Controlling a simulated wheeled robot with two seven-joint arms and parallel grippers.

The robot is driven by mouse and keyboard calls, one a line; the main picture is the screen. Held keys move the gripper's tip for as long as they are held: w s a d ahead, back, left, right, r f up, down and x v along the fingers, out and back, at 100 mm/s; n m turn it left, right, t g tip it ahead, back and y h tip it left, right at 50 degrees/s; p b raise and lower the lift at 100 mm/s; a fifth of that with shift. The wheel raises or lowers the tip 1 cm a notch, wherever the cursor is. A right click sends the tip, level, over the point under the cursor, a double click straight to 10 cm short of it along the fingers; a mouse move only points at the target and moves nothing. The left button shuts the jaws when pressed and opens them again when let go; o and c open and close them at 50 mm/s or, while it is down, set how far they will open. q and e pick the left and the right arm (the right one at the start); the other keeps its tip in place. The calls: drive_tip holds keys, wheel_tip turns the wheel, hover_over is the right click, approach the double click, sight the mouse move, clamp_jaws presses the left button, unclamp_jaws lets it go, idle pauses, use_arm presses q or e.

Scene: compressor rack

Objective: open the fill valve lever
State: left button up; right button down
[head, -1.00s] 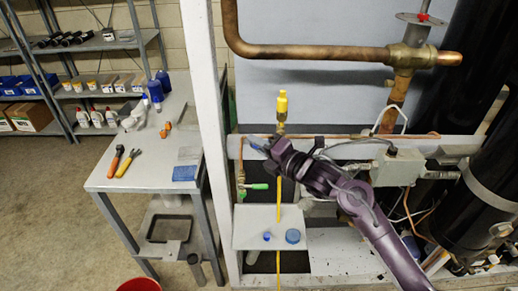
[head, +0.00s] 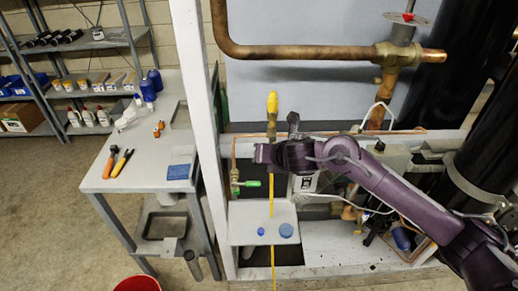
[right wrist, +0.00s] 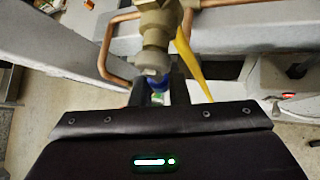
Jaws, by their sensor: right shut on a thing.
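A brass fitting with a yellow top (head: 272,104) stands upright behind the white frame bar in the head view. A yellow strip (head: 272,205) hangs below it, and a green-handled valve (head: 250,183) is at its lower left. I cannot tell which one is the fill valve lever. My right gripper (head: 262,153) is in front of the bar. In the right wrist view, my right gripper (right wrist: 160,92) is shut on a small blue piece (right wrist: 157,83), mostly hidden. A brass valve body (right wrist: 156,22) is just beyond it, with a yellow tapered piece (right wrist: 190,67) beside it. My left gripper is out of view.
A small shelf (head: 240,223) holds a small blue cap (head: 261,231) and a larger one (head: 286,230). A grey cart (head: 100,186) with tools stands left. Copper pipe (head: 300,52) and black cylinders (head: 485,150) are behind and right. A red bucket (head: 137,284) is at the front.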

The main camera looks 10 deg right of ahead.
drive_tip(key=shift+s+d+f+n+g+h+p, duration=0.1)
drive_tip(key=shift+d+n+g+h+p, duration=0.1)
drive_tip(key=shift+d+n+h+p, duration=0.35)
drive_tip(key=shift+s+d+f+n+g+h+p, duration=0.1)
drive_tip(key=shift+d+n+g+h+p, duration=0.15)
drive_tip(key=shift+h, duration=0.5)
drive_tip(key=c, duration=1.4)
unclamp_jaws()
drive_tip(key=p+v, duration=0.1)
drive_tip(key=v, duration=0.6)
drive_tip(key=shift+s+d+r, duration=0.1)
drive_tip(key=shift+s+r, duration=0.15)
drive_tip(key=shift+s, duration=0.05)
